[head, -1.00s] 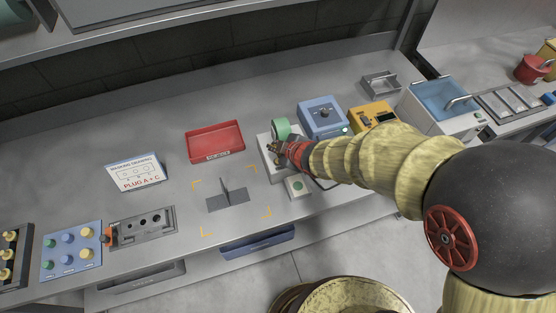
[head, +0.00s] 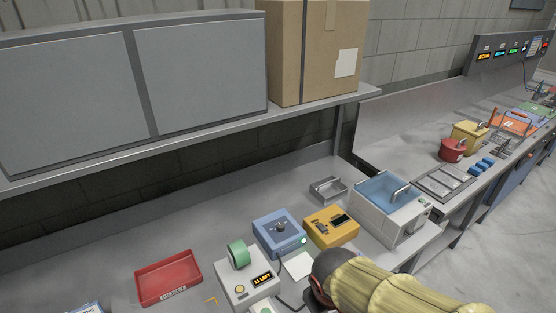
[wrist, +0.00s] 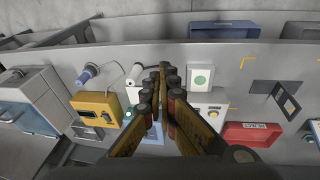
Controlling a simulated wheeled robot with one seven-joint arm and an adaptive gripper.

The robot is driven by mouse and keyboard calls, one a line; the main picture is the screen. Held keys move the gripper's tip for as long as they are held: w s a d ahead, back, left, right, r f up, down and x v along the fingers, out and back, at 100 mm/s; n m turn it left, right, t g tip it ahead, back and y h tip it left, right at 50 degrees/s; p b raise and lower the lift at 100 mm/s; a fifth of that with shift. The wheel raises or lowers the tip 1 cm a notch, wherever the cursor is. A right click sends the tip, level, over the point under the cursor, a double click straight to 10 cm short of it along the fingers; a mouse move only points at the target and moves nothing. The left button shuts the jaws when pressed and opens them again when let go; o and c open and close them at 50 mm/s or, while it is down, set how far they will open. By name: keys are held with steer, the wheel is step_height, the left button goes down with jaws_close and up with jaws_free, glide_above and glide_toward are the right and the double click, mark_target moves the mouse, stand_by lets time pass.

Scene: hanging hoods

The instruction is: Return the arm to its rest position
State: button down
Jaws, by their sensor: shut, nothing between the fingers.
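My gripper (wrist: 163,72) shows in the wrist view with its two dark, banded fingers together and nothing between them. It is above the bench, with a white pad with a green button (wrist: 201,77) just beyond it on the right. In the head view my yellow-sleeved arm (head: 385,292) reaches in from the bottom right. Its dark front end is at the bottom edge, right of the white dispenser (head: 247,288) with a green roll (head: 238,254). The fingertips cannot be made out there.
A blue box (head: 278,231), a yellow meter (head: 331,227) and a water bath (head: 382,200) stand near the arm. A red tray (head: 168,278) lies left. Above, a shelf (head: 200,143) carries cabinets and a cardboard box (head: 318,50). Open floor (head: 500,245) shows right.

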steer(key=s+d+r+m+t+b, duration=0.2)
steer(key=s+d+r+m, duration=0.4)
steer(key=r, duration=0.5)
steer(key=s+d, duration=0.1)
steer(key=d, duration=0.1)
steer(key=shift+s+d+r+t+b, duration=0.2)
steer(key=shift+d+t+b, duration=0.1)
